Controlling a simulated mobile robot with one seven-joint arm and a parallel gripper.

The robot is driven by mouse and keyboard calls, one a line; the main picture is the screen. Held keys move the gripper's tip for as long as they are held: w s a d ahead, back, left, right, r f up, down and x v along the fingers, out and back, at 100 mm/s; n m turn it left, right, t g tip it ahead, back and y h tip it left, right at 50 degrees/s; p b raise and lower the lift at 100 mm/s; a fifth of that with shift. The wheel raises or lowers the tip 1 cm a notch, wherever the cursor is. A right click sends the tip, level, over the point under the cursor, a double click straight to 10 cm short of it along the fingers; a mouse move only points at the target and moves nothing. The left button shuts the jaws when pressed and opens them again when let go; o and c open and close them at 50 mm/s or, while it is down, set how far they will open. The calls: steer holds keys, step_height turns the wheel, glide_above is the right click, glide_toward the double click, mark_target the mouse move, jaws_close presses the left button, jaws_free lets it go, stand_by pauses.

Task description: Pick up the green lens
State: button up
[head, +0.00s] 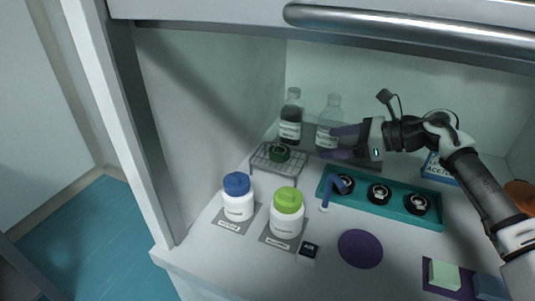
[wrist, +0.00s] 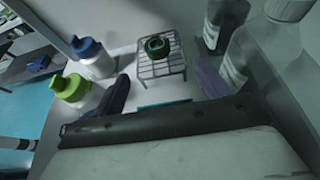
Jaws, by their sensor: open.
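The green lens (head: 278,154) is a small dark round piece with a green top. It rests on a wire rack (head: 262,168) at the back left of the bench. In the wrist view the lens (wrist: 158,46) sits on the rack (wrist: 173,70), ahead of my fingers. My gripper (head: 334,142) is open and empty, to the right of the rack and apart from the lens, with its fingers pointing left. In the wrist view my gripper's dark fingers (wrist: 160,88) are spread wide, with the lens beyond the gap between them.
Glass bottles (head: 291,118) stand behind the rack; another (head: 332,112) is close behind my gripper. White jars with blue (head: 237,184) and green (head: 287,201) lids stand in front. A teal tray (head: 426,220) holds black round pieces at right. A purple disc (head: 360,249) lies in front.

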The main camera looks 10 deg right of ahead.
steer(key=p, duration=0.2)
glide_toward(282, 150)
steer(key=x, duration=0.3)
steer(key=shift+w+a, duration=0.2)
steer(key=shift+w, duration=0.25)
steer(key=x, duration=0.2)
steer(key=p+x, duration=0.1)
steer(key=x, duration=0.1)
steer(key=shift+s+a+p, duration=0.25)
steer(key=shift+p, duration=0.05)
steer(key=shift+w+a+f, duration=0.3)
steer(key=shift+a+f, duration=0.1)
steer(key=shift+f, duration=0.05)
steer(key=c, duration=1.2)
steer(key=shift+o, duration=0.2)
